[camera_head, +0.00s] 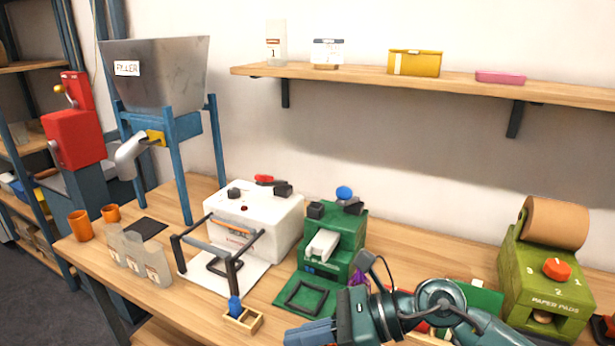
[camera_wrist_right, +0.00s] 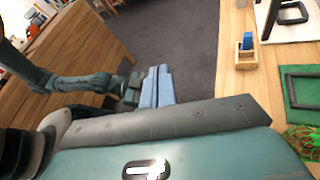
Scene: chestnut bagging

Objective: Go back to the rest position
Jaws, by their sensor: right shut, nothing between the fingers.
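My right gripper (camera_head: 308,332) shows at the bottom of the head view, with its blue fingers pointing left. It is shut and empty, in front of the green sealing device (camera_head: 336,238) and its dark square frame (camera_head: 306,296). In the right wrist view the grey and teal gripper body fills the foreground and hides its own fingertips. My left gripper (camera_wrist_right: 158,74) shows beyond it over the dark floor, apart from the table. Its two blue fingers lie side by side and look shut, with nothing visible in them. The left arm is not in the head view.
The filler hopper (camera_head: 160,75) stands at the left. A shelf (camera_head: 450,80) runs above.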

